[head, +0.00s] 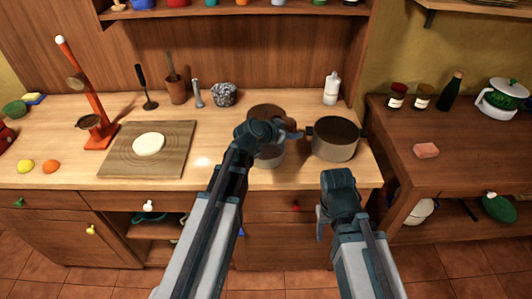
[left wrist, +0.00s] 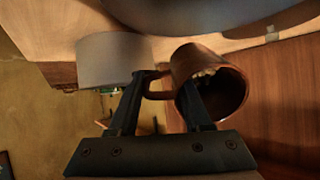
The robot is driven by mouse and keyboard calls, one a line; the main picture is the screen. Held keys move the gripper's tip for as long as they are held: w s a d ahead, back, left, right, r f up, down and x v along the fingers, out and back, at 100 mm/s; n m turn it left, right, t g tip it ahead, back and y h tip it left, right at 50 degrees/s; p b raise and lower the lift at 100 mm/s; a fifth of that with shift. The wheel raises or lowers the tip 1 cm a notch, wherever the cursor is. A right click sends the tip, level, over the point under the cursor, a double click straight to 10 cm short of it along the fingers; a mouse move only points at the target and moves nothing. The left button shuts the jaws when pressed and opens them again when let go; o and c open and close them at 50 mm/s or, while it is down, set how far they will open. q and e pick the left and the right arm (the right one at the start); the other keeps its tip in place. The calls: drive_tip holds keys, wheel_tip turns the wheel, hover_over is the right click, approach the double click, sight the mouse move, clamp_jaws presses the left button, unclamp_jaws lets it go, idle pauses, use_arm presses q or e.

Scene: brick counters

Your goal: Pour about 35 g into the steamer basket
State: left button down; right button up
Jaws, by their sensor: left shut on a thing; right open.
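My left gripper (head: 288,134) is shut on a brown mug, over a round pot-like vessel (head: 270,158) on the counter. In the left wrist view, the left fingers (left wrist: 165,100) are at the handle of the mug (left wrist: 228,92). The mug is tilted, its mouth showing some pale bits inside. A big grey curved surface (left wrist: 190,12) fills the top of that view. My left arm covers much of the vessel, so I cannot tell whether it is the steamer basket or see its contents. My right gripper (head: 322,220) is open and empty, low before the counter front.
A second pot (head: 335,140) stands just right of the left gripper. A cutting board (head: 170,165) with a pale round piece (head: 149,145) lies left. A stone-grey pot (head: 223,95) and a white bottle (head: 332,88) stand at the back.

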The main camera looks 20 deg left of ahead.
use_arm(q)
drive_tip(key=shift+s+f+b, duration=0.1)
drive_tip(key=shift+f+b, duration=0.4)
drive_tip(key=shift+r+t+h, duration=0.3)
drive_tip(key=shift+r+t, duration=0.4)
drive_tip(key=shift+r, duration=0.05)
drive_tip(key=shift+s+a+r+t+h+b, duration=0.15)
drive_tip(key=shift+r+t+h+b, duration=0.2)
drive_tip(key=shift+r, duration=0.2)
drive_tip(key=b, duration=0.1)
drive_tip(key=s+f+b, duration=0.1)
drive_tip(key=b, duration=0.1)
drive_tip(key=shift+a+f+t, duration=0.1)
drive_tip(key=shift+a+t, duration=0.1)
drive_tip(key=shift+t, duration=0.15)
drive_tip(key=shift+a+r+h, duration=0.1)
drive_tip(key=shift+r+h, duration=0.1)
drive_tip(key=shift+h, duration=0.05)
drive_tip(key=shift+r, duration=0.15)
use_arm(e)
wheel_tip(320, 180, down, 6)
drive_tip(key=shift+r, duration=0.1)
use_arm(q)
drive_tip(key=shift+s+a+t+b, duration=0.1)
drive_tip(key=shift+s+t+b, duration=0.1)
drive_tip(key=shift+t+b, duration=0.25)
use_arm(e)
drive_tip(key=shift+f, duration=0.4)
